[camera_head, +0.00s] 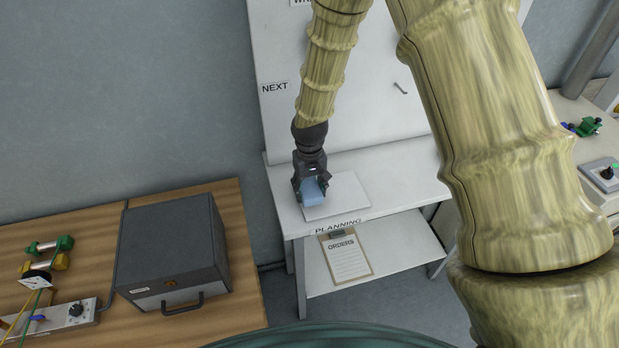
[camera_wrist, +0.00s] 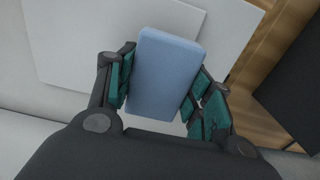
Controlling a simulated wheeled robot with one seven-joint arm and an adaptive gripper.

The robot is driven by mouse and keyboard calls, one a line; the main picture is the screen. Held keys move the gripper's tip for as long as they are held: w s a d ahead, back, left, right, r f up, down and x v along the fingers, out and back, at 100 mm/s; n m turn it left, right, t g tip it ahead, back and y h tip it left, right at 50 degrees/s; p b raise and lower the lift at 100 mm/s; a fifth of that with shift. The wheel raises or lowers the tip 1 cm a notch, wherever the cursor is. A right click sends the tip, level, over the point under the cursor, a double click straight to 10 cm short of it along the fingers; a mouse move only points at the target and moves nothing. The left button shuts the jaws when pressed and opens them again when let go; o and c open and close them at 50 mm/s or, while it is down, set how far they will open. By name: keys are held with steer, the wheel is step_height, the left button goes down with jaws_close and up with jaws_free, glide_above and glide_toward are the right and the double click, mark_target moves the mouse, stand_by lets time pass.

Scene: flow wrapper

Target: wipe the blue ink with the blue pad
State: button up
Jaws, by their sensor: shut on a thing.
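The blue pad (camera_wrist: 162,75) is a light-blue rounded block held between the two dark fingers with green inner faces in the wrist view. My gripper (camera_head: 311,188) is shut on the blue pad, which also shows below it in the head view (camera_head: 314,191). The gripper points down over the left part of the white shelf-like table, at a white flat plate (camera_head: 349,190). I cannot tell whether the pad touches the plate. A whiteboard (camera_head: 378,122) stands behind, with a short dark mark (camera_head: 400,87) on it. I see no blue ink in either view.
A white table (camera_head: 415,170) carries the plate, with a clipboard (camera_head: 346,258) labelled "ORDERS" on the shelf below. A grey box (camera_head: 172,245) stands on the wooden table (camera_head: 240,290) at left. A control box (camera_head: 604,174) sits at the right edge.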

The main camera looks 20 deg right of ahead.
mark_target(317, 186)
steer(key=shift+f, duration=0.65)
steer(key=shift+w+d+f+b, duration=0.1)
steer(key=shift+d+f+b, duration=0.2)
steer(key=shift+d+f, duration=0.15)
steer(key=shift+c, duration=0.4)
steer(key=shift+d+r, duration=0.1)
steer(key=shift+d, duration=0.25)
steer(key=shift+d+f, duration=0.2)
steer(key=shift+d, duration=1)
steer(key=shift+a+r, duration=0.2)
steer(key=shift+a+f, duration=0.1)
steer(key=shift+a, duration=1.5)
steer(key=shift+a+r+p, duration=0.2)
steer(key=shift+r+p, duration=0.25)
steer(key=shift+r, duration=0.65)
steer(key=shift+r+p, duration=1.95)
steer(key=shift+r, duration=1)
